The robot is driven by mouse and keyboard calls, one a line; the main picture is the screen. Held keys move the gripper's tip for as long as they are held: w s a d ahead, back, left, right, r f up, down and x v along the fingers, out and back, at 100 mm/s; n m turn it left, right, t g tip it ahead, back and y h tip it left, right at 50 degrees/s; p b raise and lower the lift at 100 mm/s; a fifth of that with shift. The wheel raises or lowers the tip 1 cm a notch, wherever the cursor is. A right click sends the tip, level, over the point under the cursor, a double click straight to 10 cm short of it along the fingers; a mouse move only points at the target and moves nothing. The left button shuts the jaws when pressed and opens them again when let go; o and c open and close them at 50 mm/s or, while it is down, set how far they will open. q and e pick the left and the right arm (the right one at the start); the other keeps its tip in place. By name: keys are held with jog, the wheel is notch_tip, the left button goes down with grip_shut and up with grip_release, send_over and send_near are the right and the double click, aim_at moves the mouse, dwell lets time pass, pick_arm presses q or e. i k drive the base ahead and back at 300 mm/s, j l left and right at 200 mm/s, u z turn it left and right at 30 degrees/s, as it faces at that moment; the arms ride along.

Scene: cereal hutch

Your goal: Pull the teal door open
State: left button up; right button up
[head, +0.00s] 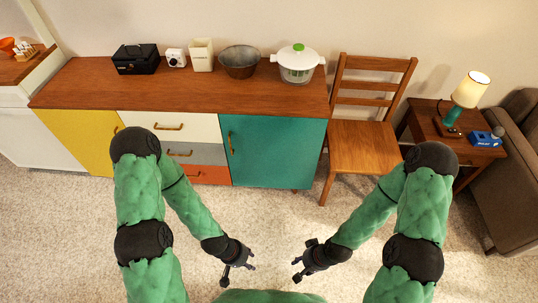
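The teal door (275,150) is the right-hand front of a wooden-topped hutch (200,95), and it is shut. A brass vertical handle (231,144) sits near the door's left edge. My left gripper (246,275) is low in the picture, well in front of the hutch and apart from the door. My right gripper (296,270) is to its right, also apart from the door. Both look empty. The fingers of both show spread a little, and they are small in this view.
A wooden chair (362,147) stands just right of the teal door, near its right edge. Drawers (195,154) and a yellow door (80,135) lie to the left. Open carpet (270,215) lies between my grippers and the hutch.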

aim_at(271, 151)
jog(key=i+u, duration=0.1)
jog(key=i, duration=0.35)
jog(key=u, duration=1.55)
